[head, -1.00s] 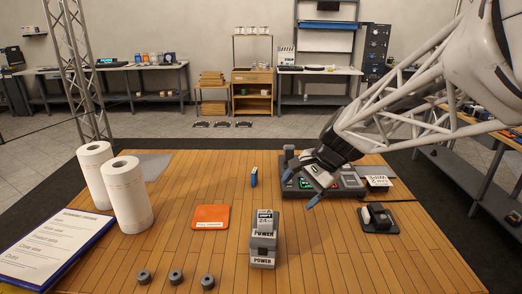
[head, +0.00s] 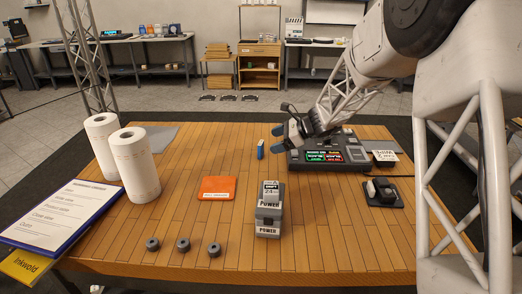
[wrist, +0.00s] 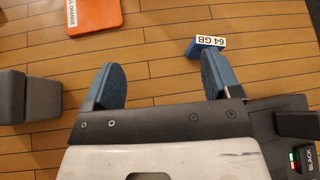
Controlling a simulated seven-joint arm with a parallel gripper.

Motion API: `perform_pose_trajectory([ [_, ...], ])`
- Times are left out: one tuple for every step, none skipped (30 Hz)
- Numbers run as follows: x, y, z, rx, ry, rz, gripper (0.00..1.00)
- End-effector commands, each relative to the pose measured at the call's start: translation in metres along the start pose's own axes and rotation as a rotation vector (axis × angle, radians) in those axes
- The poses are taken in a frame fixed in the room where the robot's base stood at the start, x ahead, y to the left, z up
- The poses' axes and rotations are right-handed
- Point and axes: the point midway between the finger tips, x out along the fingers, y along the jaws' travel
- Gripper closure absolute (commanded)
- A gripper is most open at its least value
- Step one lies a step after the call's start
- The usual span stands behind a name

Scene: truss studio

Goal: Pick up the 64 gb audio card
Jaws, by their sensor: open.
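The 64 GB audio card (head: 260,149) is a small blue block standing on the wooden table, left of the dark recorder. In the wrist view the card (wrist: 207,47) shows a white "64 GB" label. My gripper (head: 277,140) is open, with its blue fingertips just right of the card in the head view. In the wrist view my gripper (wrist: 161,65) has nothing between its fingers. The card lies just beyond the right fingertip there, not centred between the fingers; whether they touch is unclear.
The dark recorder (head: 299,159) with lit screens sits close to my gripper. Paper rolls (head: 133,165) stand at left. Several small dark cylinders (head: 183,244) line the front. Table around the card is mostly clear.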

Motion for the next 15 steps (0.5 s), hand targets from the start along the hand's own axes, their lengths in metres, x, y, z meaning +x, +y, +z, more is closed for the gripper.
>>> perform_pose_trajectory([
  [0.009, -0.011, -0.009, 0.039, -0.020, -0.010, 0.17],
  [0.013, -0.017, -0.013, 0.060, -0.032, -0.017, 0.17],
  [0.018, -0.024, -0.018, 0.090, -0.048, -0.027, 0.17],
  [0.022, -0.029, -0.022, 0.110, -0.059, -0.033, 0.17],
  [0.025, -0.035, -0.025, 0.128, -0.070, -0.040, 0.17],
  [0.030, -0.041, -0.029, 0.152, -0.083, -0.048, 0.17],
  [0.033, -0.045, -0.033, 0.168, -0.092, -0.053, 0.17],
  [0.035, -0.048, -0.035, 0.181, -0.100, -0.057, 0.17],
  [0.038, -0.053, -0.038, 0.198, -0.110, -0.063, 0.17],
  [0.040, -0.055, -0.041, 0.209, -0.116, -0.066, 0.17],
  [0.042, -0.057, -0.043, 0.218, -0.121, -0.068, 0.17],
  [0.043, -0.059, -0.044, 0.228, -0.127, -0.072, 0.17],
  [0.044, -0.061, -0.045, 0.233, -0.130, -0.074, 0.17],
  [0.045, -0.062, -0.045, 0.237, -0.133, -0.075, 0.17],
  [0.045, -0.063, -0.046, 0.240, -0.135, -0.076, 0.17],
])
